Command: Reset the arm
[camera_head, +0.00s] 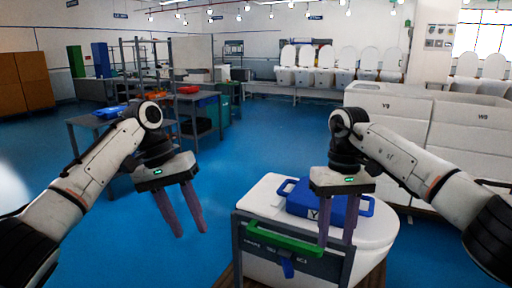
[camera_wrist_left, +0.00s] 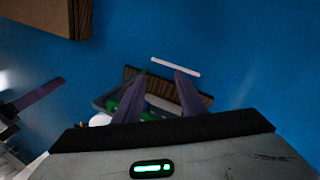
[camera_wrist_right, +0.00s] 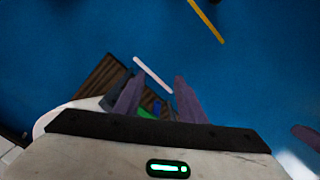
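My left gripper (camera_head: 192,233) hangs over the blue floor at the left of the head view, fingers pointing down. Its two purple fingers are apart with nothing between them, also in the left wrist view (camera_wrist_left: 160,98).
A dark frame with a green bar (camera_head: 282,240) stands at the toilet's front. Large white boxes (camera_head: 385,104) stand at the right. Blue floor (camera_head: 240,160) is clear between the arms.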

